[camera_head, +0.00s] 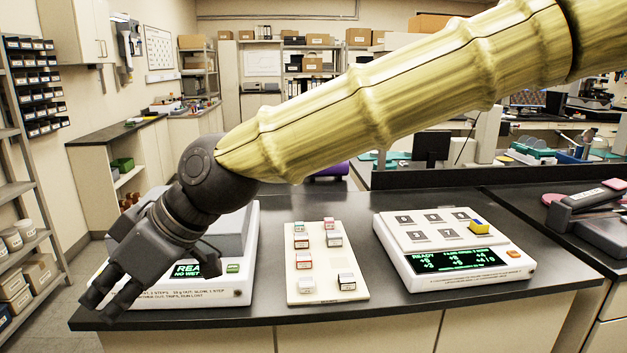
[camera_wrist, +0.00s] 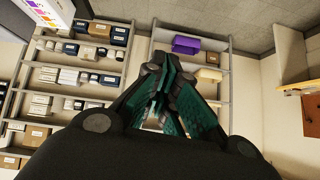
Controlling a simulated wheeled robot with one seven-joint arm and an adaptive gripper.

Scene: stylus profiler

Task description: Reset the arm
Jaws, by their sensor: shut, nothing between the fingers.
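My arm reaches from the upper right across the head view, in a bamboo-like yellow sleeve. My dark gripper (camera_head: 112,303) hangs at the lower left, in front of the left white instrument (camera_head: 245,270) and partly hiding its green display (camera_head: 188,270). In the wrist view the two fingers of my gripper (camera_wrist: 165,92) come together, with dark green pads facing each other and nothing seen between them. Whether the gripper touches the instrument or bench edge cannot be told.
A white tray (camera_head: 318,292) with several small labelled blocks lies mid-bench. A white console (camera_head: 458,278) with a green display and a yellow-blue block (camera_head: 479,226) stands right of it. The black bench top (camera_head: 385,307) is clear along its front. Shelving (camera_head: 22,190) stands at left.

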